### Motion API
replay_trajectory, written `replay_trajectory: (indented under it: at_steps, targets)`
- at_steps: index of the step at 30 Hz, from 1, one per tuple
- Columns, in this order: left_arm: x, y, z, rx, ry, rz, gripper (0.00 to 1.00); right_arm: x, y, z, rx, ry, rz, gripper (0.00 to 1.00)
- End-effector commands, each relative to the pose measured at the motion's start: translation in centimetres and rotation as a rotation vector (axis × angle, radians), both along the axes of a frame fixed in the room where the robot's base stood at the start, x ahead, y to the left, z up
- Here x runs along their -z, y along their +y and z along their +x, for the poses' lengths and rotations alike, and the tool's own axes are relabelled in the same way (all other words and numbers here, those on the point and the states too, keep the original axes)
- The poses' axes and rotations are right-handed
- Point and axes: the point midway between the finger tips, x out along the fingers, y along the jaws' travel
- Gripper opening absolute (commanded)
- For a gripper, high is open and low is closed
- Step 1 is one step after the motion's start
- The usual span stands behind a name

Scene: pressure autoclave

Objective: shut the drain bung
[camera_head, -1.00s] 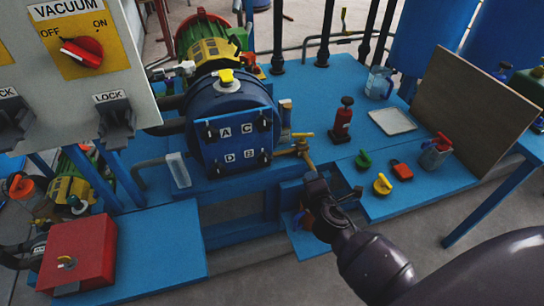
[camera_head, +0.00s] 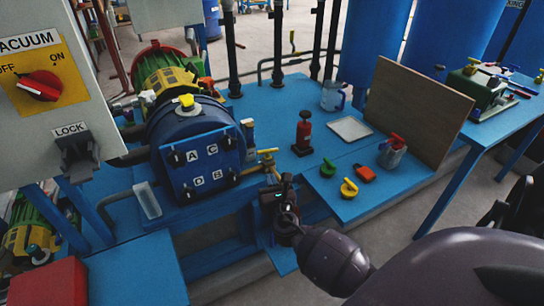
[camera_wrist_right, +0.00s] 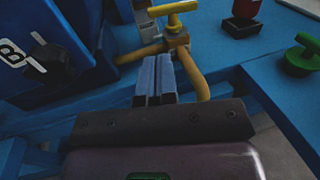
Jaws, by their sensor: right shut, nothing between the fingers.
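A brass drain fitting with a yellow T-handle (camera_head: 267,154) stands at the front right of the blue autoclave vessel (camera_head: 195,148). I take it for the drain bung. In the right wrist view the yellow handle (camera_wrist_right: 172,10) is above a brass body whose bent pipe (camera_wrist_right: 192,72) runs down to the right. My right gripper (camera_head: 276,182) is just below and in front of this fitting in the head view. In the wrist view its fingers (camera_wrist_right: 157,60) are shut and empty, and their tips overlap the lower pipe. I cannot tell whether they touch it. My left gripper is out of view.
A grey control box (camera_head: 70,110) is at the left.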

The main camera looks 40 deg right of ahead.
Motion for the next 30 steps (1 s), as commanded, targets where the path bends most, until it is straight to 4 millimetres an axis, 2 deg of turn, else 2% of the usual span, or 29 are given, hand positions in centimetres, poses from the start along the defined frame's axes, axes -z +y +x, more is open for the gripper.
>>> replay_trajectory:
  at_steps: [9,15,21,30]
  targets:
    - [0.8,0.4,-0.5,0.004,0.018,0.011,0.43,0.3,-2.6,5.0,0.0,0.002,0.0,0.0]
    - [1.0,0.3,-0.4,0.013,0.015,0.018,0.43,0.3,-3.8,7.2,0.001,0.003,0.0,0.0]
    - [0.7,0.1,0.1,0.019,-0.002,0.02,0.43,0.1,-4.3,8.2,-0.001,0.002,0.001,0.0]
    - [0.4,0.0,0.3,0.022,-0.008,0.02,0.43,0.0,-4.4,8.3,0.0,0.0,0.001,0.0]
